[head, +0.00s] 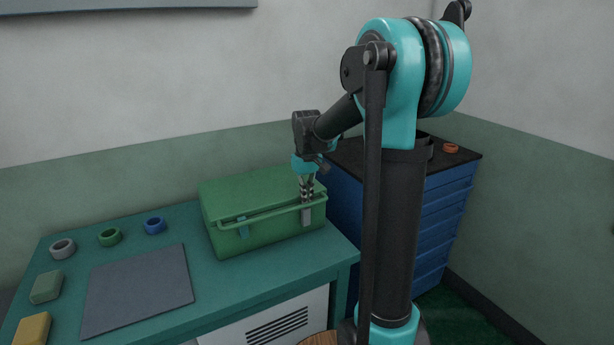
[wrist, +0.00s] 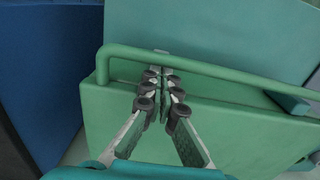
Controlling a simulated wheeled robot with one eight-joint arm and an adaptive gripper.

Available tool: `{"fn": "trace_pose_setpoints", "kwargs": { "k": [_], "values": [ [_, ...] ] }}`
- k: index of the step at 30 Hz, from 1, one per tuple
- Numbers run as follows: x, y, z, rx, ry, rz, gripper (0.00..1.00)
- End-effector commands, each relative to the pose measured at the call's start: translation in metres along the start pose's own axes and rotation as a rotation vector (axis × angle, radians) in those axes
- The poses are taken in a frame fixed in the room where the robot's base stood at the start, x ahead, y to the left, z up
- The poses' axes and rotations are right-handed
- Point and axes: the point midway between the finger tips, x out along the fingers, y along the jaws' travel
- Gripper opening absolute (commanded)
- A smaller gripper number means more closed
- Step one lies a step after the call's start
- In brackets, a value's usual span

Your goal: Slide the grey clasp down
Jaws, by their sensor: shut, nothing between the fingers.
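A green box (head: 265,236) with a lid stands on the teal bench, a green bar running along its front. The grey clasp (head: 306,217) is on the right part of the front and a blue clasp (head: 243,227) is on the left part. My gripper (head: 306,198) points down just above the grey clasp, at the bar. In the wrist view my gripper's fingertips (wrist: 159,74) are together and empty. They mostly hide the grey clasp there; whether they touch it I cannot tell. The blue clasp (wrist: 289,103) shows at right.
The teal bench (head: 230,285) holds a dark mat (head: 138,290), grey (head: 63,249), green (head: 109,237) and blue rings (head: 155,225), and green (head: 46,287) and yellow blocks (head: 33,329). A blue drawer cabinet (head: 440,215) with an orange ring (head: 451,147) stands right of the box.

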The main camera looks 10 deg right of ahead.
Motion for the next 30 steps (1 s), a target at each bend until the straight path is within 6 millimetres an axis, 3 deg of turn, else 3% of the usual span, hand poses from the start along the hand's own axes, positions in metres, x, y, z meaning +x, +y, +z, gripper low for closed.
{"fn": "trace_pose_setpoints", "kwargs": {
  "k": [15,21,30],
  "values": [
    [-0.104,0.001,-0.008,0.0,0.001,0.0,0.0],
    [-0.124,0.001,-0.008,0.0,0.001,0.0,0.0],
    [-0.128,0.001,-0.008,0.0,0.001,0.0,0.0]
  ]
}}
